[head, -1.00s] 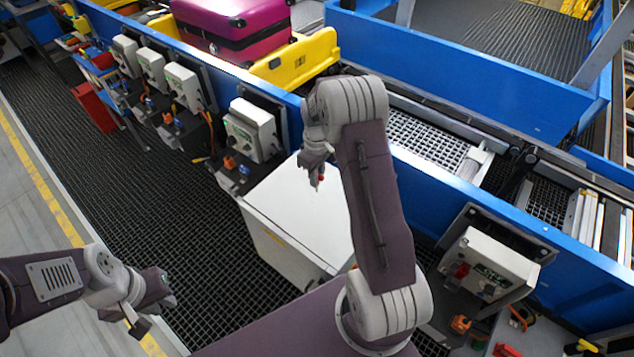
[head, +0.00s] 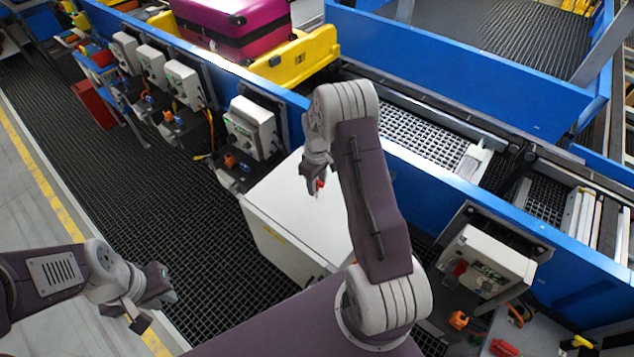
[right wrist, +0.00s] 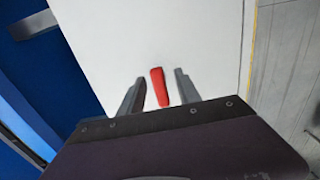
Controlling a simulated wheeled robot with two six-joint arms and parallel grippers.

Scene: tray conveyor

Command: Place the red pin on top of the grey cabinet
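The red pin (head: 319,185) shows at the fingertips of my right gripper (head: 312,186), over the pale top of the grey cabinet (head: 300,220). In the right wrist view, the red pin (right wrist: 159,87) lies between the two grey fingers of my right gripper (right wrist: 159,86). A gap shows on each side of the pin, so the gripper looks open around it. The cabinet top (right wrist: 205,45) fills the background there. I cannot tell whether the pin touches the top. My left gripper (head: 150,305) is at the lower left, away from the cabinet, with no object visible in it.
A blue conveyor wall (head: 420,175) runs behind the cabinet. Control boxes stand on either side of it, one (head: 250,128) to the left and one (head: 485,262) to the right. A magenta suitcase (head: 235,30) sits in a yellow tray (head: 297,62). Dark grating floor (head: 130,190) is clear at left.

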